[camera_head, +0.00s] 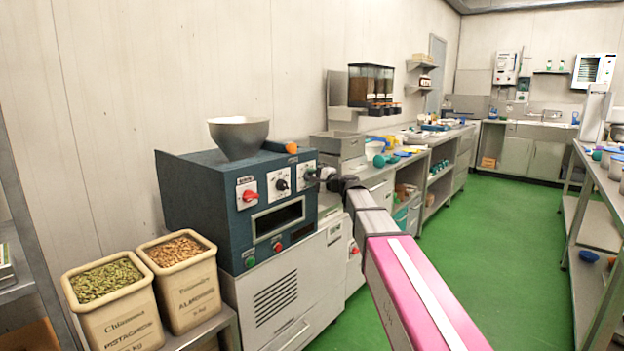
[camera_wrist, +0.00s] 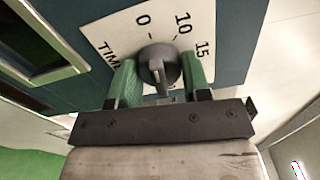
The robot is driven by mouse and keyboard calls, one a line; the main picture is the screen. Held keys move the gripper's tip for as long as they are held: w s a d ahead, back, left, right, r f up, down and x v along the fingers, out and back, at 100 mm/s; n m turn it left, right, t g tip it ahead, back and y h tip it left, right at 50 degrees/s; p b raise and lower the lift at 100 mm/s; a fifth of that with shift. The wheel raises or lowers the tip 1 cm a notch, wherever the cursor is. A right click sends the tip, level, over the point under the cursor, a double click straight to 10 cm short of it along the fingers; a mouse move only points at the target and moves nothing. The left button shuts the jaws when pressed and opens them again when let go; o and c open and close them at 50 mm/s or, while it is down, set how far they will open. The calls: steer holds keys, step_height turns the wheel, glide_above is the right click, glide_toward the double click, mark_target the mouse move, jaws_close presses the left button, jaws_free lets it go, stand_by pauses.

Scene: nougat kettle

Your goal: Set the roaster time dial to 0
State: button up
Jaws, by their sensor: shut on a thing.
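The roaster (camera_head: 205,190) is a dark blue box on a grey cabinet in the head view, with a metal hopper (camera_head: 240,135) on top. Its time dial (camera_wrist: 159,58) is a dark round knob on a white plate (camera_wrist: 110,22) marked TIME, 0, 10 and 15 in the wrist view. My gripper (camera_wrist: 160,78) is shut on the knob, one green finger on each side. I cannot tell exactly which mark the knob points to. In the head view my gripper (camera_head: 320,175) covers most of this rightmost dial.
A red knob (camera_head: 249,196) and a dark middle knob (camera_head: 281,185) sit left of the time dial. Bins of pistachios (camera_head: 120,318) and almonds (camera_head: 185,290) stand at lower left. A counter (camera_head: 405,160) runs along the wall. The green floor (camera_head: 500,240) is open.

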steer(key=shift+n, duration=0.6)
steer(key=shift+s, duration=0.1)
steer(key=o, duration=0.9)
steer(key=v, duration=1)
steer(key=shift+s+d, duration=0.25)
steer(key=shift+d, duration=0.05)
steer(key=shift+f, duration=0.1)
